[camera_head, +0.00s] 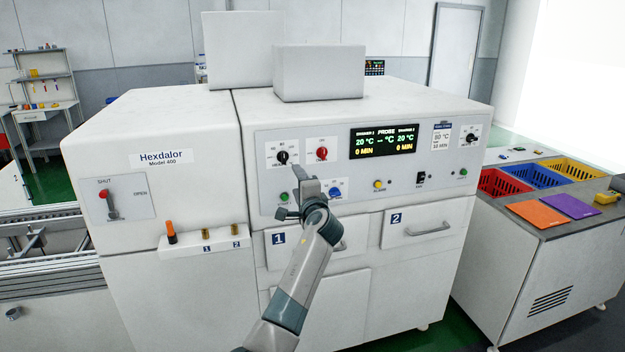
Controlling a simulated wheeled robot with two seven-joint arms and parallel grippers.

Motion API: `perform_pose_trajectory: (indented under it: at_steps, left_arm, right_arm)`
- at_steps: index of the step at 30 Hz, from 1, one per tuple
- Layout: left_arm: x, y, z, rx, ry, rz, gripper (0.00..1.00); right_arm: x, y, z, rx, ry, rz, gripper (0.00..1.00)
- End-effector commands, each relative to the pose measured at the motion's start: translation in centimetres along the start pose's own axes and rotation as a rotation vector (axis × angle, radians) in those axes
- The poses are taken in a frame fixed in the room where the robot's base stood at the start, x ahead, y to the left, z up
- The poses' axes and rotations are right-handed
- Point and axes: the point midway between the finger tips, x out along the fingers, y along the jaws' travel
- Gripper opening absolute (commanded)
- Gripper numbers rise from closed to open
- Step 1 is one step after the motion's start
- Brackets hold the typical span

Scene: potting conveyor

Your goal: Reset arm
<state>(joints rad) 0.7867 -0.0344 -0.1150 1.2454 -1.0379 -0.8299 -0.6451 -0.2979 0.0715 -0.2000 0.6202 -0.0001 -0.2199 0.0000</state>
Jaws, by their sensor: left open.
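My left gripper (290,194) is raised in front of the control panel of a white machine (190,185) marked Hexdalor Model 400. Its jaws are open and I see nothing held in them. My left arm comes up from the bottom middle and covers part of the front near drawer 1 (280,239). I cannot tell whether the gripper touches the panel. My right gripper does not show.
The panel has a black knob (282,157), a red knob (321,153) and a lit display (384,141). Drawer 2 (425,221) is shut. A red-handled lever (107,200) is at left. At right, a counter (545,235) holds coloured baskets and mats.

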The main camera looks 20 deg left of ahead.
Motion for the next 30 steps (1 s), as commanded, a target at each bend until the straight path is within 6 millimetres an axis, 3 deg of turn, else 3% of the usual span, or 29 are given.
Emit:
perform_pose_trajectory:
  at_steps: [5, 8, 11, 14, 20, 30]
  left_arm:
    - [0.0, 0.4, -0.1, 0.0, 0.002, 0.004, 0.52]
    - [-0.1, 1.9, -0.1, 0.0, 0.01, 0.021, 0.52]
    - [-0.3, 4.7, -0.3, -0.005, 0.026, 0.053, 0.52]
    - [-0.8, 9.0, -0.5, -0.013, 0.05, 0.102, 0.52]
    - [-2.9, 20.7, -0.4, -0.046, 0.103, 0.244, 0.52]
    - [-10.1, 40.9, 2.2, -0.132, 0.15, 0.513, 0.52]
  right_arm:
    - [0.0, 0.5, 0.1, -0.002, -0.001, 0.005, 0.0]
    - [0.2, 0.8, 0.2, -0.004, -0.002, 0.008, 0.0]
    - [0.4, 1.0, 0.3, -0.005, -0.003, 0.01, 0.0]
    - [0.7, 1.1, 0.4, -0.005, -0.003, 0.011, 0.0]
    - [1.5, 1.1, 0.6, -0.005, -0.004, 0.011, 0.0]
    - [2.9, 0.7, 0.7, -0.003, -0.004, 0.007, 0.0]
